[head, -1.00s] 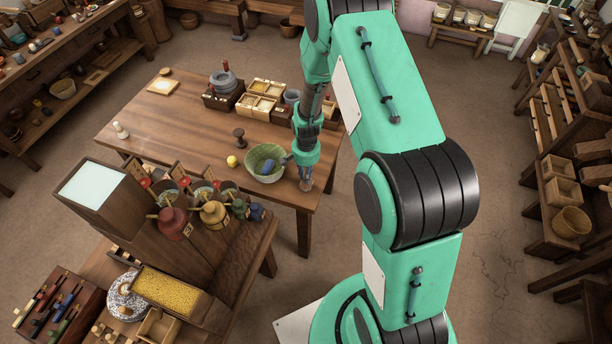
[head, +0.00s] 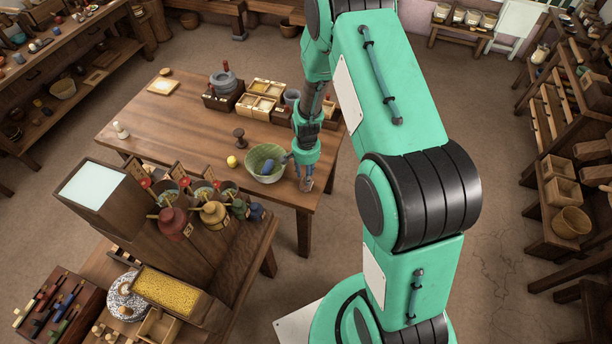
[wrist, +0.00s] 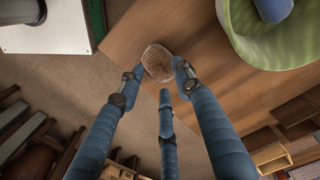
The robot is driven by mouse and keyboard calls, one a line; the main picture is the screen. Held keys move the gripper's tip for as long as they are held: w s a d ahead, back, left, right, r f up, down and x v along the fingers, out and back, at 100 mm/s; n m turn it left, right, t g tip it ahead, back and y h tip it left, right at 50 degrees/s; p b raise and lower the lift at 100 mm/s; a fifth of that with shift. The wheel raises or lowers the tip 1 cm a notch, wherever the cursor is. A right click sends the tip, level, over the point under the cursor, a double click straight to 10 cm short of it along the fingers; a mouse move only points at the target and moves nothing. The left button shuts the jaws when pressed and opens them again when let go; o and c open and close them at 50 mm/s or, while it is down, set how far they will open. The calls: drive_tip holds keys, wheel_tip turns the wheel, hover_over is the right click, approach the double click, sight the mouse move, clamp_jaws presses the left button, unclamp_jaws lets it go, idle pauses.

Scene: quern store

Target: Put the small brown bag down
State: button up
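The small brown bag (wrist: 157,62) shows in the wrist view as a rounded brown shape over the wooden table top, near the table's edge. My gripper (wrist: 160,76) has its three blue fingers around the bag. The two side fingertips are close beside it, and a small gap shows between the bag and the third finger, so the fingers look open. In the head view my gripper (head: 307,180) points down at the near right corner of the table (head: 180,130), with the bag low between the fingers and partly hidden.
A green bowl (head: 265,162) holding a blue thing stands just left of my gripper. A yellow ball (head: 232,161) and a dark spool (head: 239,136) lie farther left. Box trays (head: 262,98) stand behind. The table's left middle is clear.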

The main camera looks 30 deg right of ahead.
wheel_tip(320, 180, up, 11)
drive_tip(key=shift+p, duration=0.4)
drive_tip(key=shift+r, duration=0.1)
idle(0.5)
drive_tip(key=s+a+r+n+t, duration=0.1)
drive_tip(key=s+a+r, duration=0.15)
drive_tip(key=r, duration=0.75)
drive_tip(key=s+a+r+n+t, duration=0.1)
drive_tip(key=s+r+n, duration=0.15)
drive_tip(key=r, duration=0.65)
drive_tip(key=s+a+r+n+t, duration=0.15)
drive_tip(key=s+r, duration=0.25)
drive_tip(key=r, duration=0.6)
drive_tip(key=s+a+r+n+t, duration=0.1)
drive_tip(key=s+a+r+n, duration=0.1)
drive_tip(key=s+r, duration=0.4)
drive_tip(key=s+a+r+n+t, duration=0.1)
drive_tip(key=s+a+r, duration=0.2)
drive_tip(key=s+r, duration=0.4)
drive_tip(key=s, duration=0.7)
drive_tip(key=shift+s+a+n, duration=0.15)
drive_tip(key=shift+s+n, duration=0.25)
